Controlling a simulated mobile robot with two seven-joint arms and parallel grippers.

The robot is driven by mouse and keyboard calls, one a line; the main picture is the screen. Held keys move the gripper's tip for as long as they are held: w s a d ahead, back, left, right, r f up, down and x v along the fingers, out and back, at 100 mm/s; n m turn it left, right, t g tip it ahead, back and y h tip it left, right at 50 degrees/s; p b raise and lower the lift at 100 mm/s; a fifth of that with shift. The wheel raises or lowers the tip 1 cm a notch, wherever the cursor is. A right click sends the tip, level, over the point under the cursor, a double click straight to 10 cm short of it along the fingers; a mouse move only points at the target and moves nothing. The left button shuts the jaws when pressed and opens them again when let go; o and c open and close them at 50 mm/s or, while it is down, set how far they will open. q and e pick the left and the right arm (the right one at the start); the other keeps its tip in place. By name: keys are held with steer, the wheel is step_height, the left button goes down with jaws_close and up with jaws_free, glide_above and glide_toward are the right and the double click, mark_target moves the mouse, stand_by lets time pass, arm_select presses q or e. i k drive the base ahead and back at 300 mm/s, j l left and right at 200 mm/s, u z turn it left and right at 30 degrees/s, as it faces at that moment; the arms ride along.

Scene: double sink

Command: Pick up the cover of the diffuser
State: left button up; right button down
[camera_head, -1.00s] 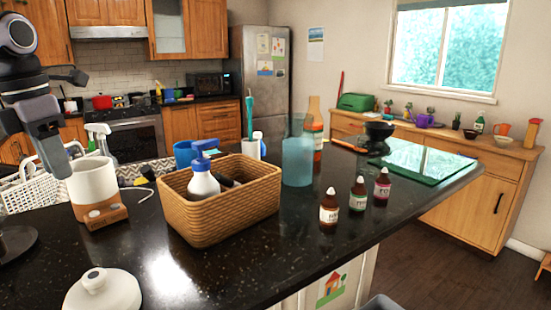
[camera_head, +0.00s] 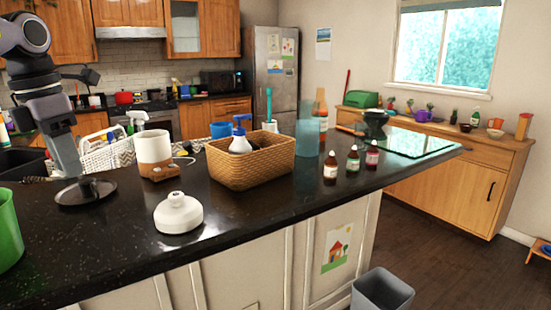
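The diffuser (camera_head: 153,149) is a white cylinder on a wooden base, standing upright and open at the top on the dark counter. Its cover (camera_head: 178,213) is a white dome with a small knob on top. It lies apart, nearer the counter's front edge. My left gripper (camera_head: 72,175) points down at the left, over a dark round disc, left of both the diffuser and the cover. It touches neither of them. Its fingers overlap from this angle, so their opening does not show. My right gripper is not in view.
A wicker basket (camera_head: 250,163) with a pump bottle stands right of the diffuser. Several small dropper bottles stand farther right. A dark disc (camera_head: 98,193) lies below the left gripper, and a green container (camera_head: 8,232) stands at the left edge. The counter around the cover is clear.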

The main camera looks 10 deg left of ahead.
mark_target(180, 212)
steer(key=k, duration=1.05)
